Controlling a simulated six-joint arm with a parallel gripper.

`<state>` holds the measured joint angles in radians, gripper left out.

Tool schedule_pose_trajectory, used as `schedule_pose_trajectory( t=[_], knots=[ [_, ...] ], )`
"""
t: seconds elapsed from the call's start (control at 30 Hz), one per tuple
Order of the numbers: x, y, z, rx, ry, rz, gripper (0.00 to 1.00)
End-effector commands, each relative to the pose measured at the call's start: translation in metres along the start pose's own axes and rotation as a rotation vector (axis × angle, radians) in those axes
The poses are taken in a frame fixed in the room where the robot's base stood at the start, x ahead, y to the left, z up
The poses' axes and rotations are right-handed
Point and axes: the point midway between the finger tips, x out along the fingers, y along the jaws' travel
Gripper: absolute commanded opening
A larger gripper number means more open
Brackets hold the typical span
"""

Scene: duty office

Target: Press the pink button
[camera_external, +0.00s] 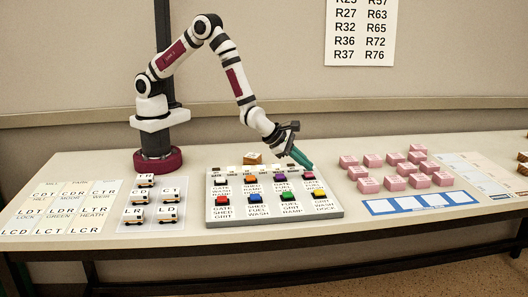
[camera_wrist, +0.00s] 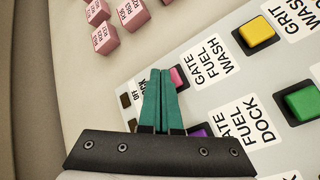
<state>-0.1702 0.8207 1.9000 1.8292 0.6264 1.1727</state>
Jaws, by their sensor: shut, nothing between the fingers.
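The pink button (camera_wrist: 178,76) shows in the wrist view just right of my fingertips, partly covered by them. In the outside view the pink button (camera_external: 308,175) is at the right end of the back row of the button panel (camera_external: 215,217), just below my fingertips. My gripper (camera_external: 308,165) has green fingers, shut together with nothing between them, and points down at the panel's back right. In the wrist view my gripper (camera_wrist: 162,72) appears above the panel. I cannot tell whether the fingertips touch the button.
Near the pink button are a yellow button (camera_wrist: 257,32), a green button (camera_wrist: 303,102) and a partly hidden purple button (camera_wrist: 198,131). Several pink blocks (camera_external: 394,183) stand right of the panel. Small lettered van-like pieces (camera_external: 134,213) stand left of it.

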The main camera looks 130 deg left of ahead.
Motion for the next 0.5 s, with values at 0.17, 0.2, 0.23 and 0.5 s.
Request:
schedule_pose_trajectory(
  t=[0.17,0.2,0.23,0.5],
  knots=[
    [-0.012,0.009,0.01,-0.002,-0.003,0.002,0.0],
    [-0.016,0.012,0.013,-0.002,-0.003,0.002,0.0],
    [-0.019,0.014,0.015,-0.002,-0.003,0.002,0.0],
    [-0.041,0.03,0.03,0.0,-0.002,0.001,0.0]
  ],
)
